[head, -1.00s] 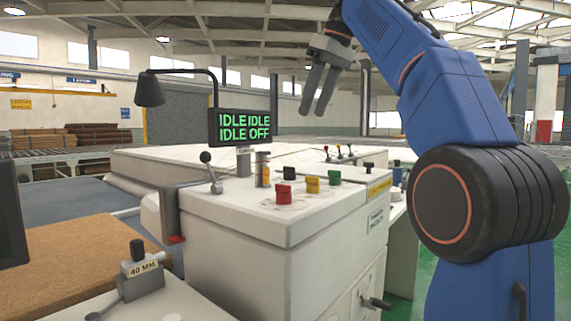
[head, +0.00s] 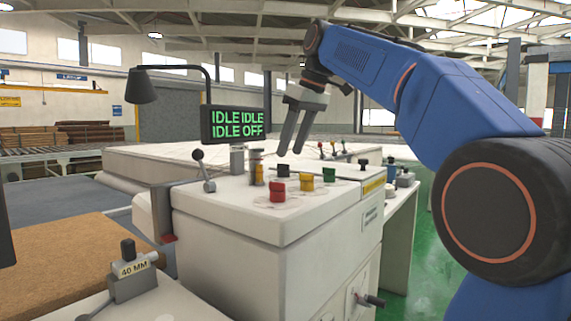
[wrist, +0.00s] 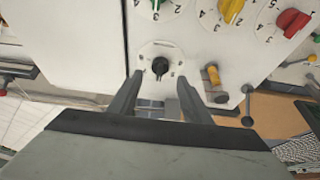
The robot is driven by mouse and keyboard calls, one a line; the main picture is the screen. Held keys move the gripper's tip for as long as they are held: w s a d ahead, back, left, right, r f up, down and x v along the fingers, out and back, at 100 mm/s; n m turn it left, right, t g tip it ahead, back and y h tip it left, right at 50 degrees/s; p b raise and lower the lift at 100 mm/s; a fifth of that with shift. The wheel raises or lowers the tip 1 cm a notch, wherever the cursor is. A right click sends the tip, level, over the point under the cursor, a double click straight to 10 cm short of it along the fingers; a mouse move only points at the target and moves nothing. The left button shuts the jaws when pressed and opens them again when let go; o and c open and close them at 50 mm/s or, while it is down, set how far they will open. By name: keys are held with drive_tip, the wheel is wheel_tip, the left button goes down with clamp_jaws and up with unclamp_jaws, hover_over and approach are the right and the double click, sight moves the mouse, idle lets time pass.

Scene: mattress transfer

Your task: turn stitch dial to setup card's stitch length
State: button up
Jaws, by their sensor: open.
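My gripper (head: 291,147) is open and empty above the white control cabinet (head: 250,222). In the wrist view, a black knob (wrist: 160,66) on a round numbered plate lies between and just beyond my gripper's fingertips (wrist: 159,78). Red (head: 278,187), yellow (head: 307,182) and green (head: 329,174) knobs also stand on the cabinet top. In the wrist view the yellow knob (wrist: 230,9) and the red knob (wrist: 292,22) have numbered scales. I cannot tell which knob is the stitch dial. No setup card can be clearly made out.
A display (head: 236,124) reads IDLE IDLE, IDLE OFF. A lever (head: 203,171) and small posts stand at the cabinet's left side. A pale mattress (head: 150,162) lies behind. Green floor is open at right.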

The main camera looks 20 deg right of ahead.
sight(283, 170)
drive_tip(key=x, duration=0.5)
drive_tip(key=shift+f, duration=0.3)
drive_tip(key=c, duration=1)
